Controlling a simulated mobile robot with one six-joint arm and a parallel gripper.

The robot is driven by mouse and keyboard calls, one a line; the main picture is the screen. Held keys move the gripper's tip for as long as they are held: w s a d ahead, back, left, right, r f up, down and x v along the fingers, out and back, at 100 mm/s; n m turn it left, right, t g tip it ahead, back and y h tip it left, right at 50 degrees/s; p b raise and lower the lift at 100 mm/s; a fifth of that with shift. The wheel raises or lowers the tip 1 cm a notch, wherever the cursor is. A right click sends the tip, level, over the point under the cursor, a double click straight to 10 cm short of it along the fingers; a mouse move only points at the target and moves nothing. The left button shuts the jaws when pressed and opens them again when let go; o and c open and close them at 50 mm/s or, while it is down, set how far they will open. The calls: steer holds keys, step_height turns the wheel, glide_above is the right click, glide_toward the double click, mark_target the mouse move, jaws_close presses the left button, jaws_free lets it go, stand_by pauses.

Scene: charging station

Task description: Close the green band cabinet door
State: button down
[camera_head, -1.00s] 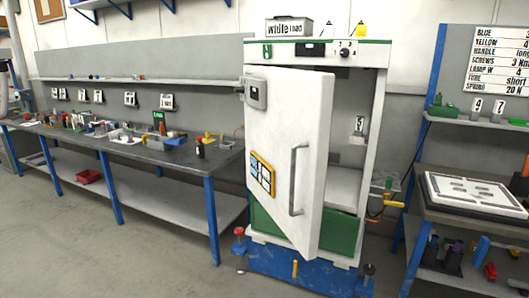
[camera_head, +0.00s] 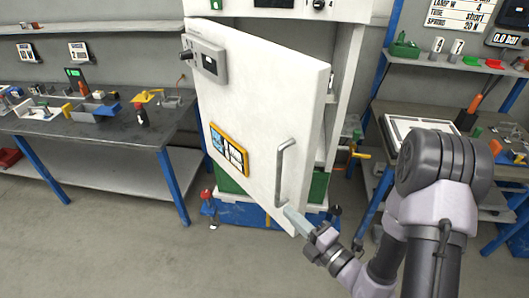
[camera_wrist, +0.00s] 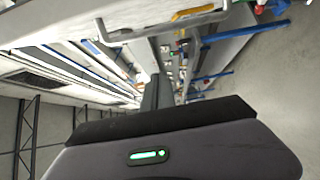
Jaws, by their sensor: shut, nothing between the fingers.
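The cabinet door (camera_head: 255,125) is white and stands ajar in the head view, hinged at its left. The door carries a vertical grey bar handle (camera_head: 281,170), which also shows across the top of the wrist view (camera_wrist: 165,30). My gripper (camera_head: 290,216) is shut and empty. It is at the door's lower right corner, just below the handle's lower end. I cannot tell whether it touches the door.
A workbench (camera_head: 95,128) with small parts stands to the left. A second bench with a white tray (camera_head: 410,128) stands to the right, behind my arm. The blue cabinet base (camera_head: 240,213) has levelling feet. The floor in front is clear.

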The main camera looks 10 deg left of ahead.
steer(key=w+a+b, duration=0.1)
steer(key=w+b, duration=0.2)
steer(key=b, duration=0.1)
steer(key=w+a+b, duration=0.2)
steer(key=w+b, duration=0.1)
steer(key=b, duration=0.1)
steer(key=w+a+b, duration=0.1)
steer(key=w+b, duration=0.2)
steer(key=b, duration=0.1)
steer(key=shift+w+a+f, duration=0.1)
steer(key=shift+a+f, duration=0.05)
steer(key=shift+a, duration=0.1)
steer(key=shift+w+d+b, duration=0.25)
steer(key=shift+w+b, duration=0.05)
steer(key=shift+w, duration=0.1)
